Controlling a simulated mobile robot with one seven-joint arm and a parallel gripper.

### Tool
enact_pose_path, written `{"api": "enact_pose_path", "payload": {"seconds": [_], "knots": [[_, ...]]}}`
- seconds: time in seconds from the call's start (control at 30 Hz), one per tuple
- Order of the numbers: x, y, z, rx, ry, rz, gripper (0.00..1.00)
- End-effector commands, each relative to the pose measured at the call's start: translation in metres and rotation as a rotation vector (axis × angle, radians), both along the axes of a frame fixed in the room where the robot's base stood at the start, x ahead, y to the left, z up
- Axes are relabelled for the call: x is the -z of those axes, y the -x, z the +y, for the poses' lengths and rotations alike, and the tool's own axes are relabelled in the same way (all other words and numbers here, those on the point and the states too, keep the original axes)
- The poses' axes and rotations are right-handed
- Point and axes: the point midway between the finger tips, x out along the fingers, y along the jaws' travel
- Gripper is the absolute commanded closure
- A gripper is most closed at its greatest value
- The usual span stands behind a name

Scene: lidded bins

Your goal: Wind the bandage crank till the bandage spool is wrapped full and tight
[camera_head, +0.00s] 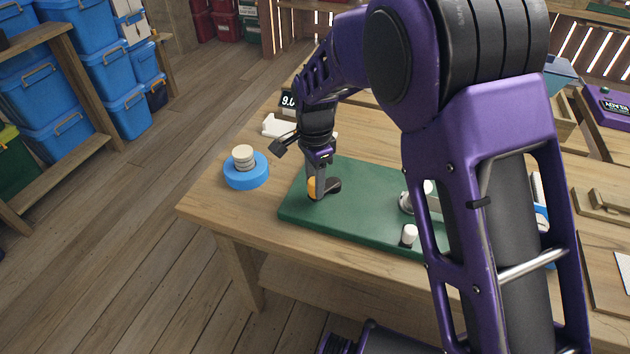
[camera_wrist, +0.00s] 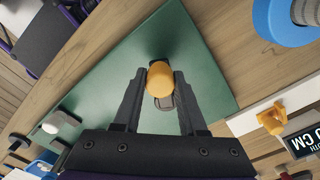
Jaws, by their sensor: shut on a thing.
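The orange crank knob (camera_head: 311,187) stands at the left end of the green board (camera_head: 345,222), on a short dark crank arm (camera_head: 331,185). My gripper (camera_head: 317,186) reaches down from above and is shut on the knob. In the wrist view the knob (camera_wrist: 160,76) sits between the two dark fingers of my gripper (camera_wrist: 159,88). A grey and white spool-like part (camera_head: 406,202) stands further right on the board, partly hidden by my arm. A white-topped post (camera_head: 409,235) stands near the board's front edge. How much bandage is wound cannot be told.
A blue disc (camera_head: 246,176) with pale rolls stands left of the board on the wooden table (camera_head: 222,205). A dark display (camera_head: 289,100) and a white item (camera_head: 277,126) lie behind my gripper. Blue bins (camera_head: 95,62) fill shelves at left. My arm covers the board's right side.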

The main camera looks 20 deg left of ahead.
Motion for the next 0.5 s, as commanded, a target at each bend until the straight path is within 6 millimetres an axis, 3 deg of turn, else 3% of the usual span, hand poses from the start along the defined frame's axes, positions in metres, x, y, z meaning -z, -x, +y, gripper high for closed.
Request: {"api": "enact_pose_path", "payload": {"seconds": [0.03,0.07,0.2,0.5], "knots": [[0.0001,-0.0005,0.0001,-0.001,-0.001,-0.001,1.00],[0.0001,-0.0005,0.0001,-0.001,-0.001,-0.001,0.57],[0.0001,-0.0004,0.0000,-0.001,-0.001,-0.001,0.32],[-0.0005,-0.0002,-0.0001,-0.001,0.000,0.000,0.29]]}}
